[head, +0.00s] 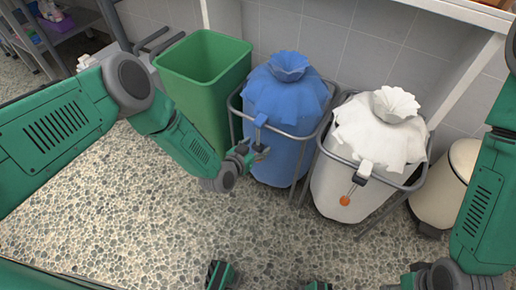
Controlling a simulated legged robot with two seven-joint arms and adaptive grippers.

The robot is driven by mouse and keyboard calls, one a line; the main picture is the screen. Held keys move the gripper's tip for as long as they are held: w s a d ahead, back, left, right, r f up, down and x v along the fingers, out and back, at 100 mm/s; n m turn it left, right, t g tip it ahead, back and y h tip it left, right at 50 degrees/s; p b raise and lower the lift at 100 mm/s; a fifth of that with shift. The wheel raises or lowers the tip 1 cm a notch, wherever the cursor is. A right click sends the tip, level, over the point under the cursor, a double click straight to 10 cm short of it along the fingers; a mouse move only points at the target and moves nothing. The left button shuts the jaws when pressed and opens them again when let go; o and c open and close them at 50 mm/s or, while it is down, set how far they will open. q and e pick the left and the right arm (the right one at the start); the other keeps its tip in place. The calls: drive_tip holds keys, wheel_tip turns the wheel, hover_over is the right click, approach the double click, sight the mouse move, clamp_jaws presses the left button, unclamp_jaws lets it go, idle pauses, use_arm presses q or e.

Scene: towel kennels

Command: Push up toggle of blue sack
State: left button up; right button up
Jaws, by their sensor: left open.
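The blue sack (285,105) hangs in a metal-railed stand, its gathered top tied into a ruffle. A small blue clip (261,120) sits at its front rail, with a dark cord below it. My left gripper (259,151) is open right at this cord, in front of the sack's left side. The sack's toggle cannot be made out and may be hidden by the fingers; I cannot tell whether they touch it. My right arm comes in at the right; its wrist (445,273) is at the bottom edge, and its finger state cannot be read.
A white sack (345,185) stands to the right in a similar stand, with an orange toggle (344,201) hanging from its cord. A green bin (202,85) stands left of the blue sack, and a cream pedal bin (462,180) far right. Pebbled floor in front is clear.

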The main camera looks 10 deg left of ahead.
sight(258, 145)
use_arm(q)
drive_tip(key=shift+w+d+f, duration=0.2)
drive_tip(key=shift+w, duration=0.35)
clamp_jaws()
wheel_tip(258, 145, up, 8)
drive_tip(key=p, duration=0.6)
drive_tip(key=shift+r, duration=0.25)
drive_tip(key=shift+f, duration=0.1)
unclamp_jaws()
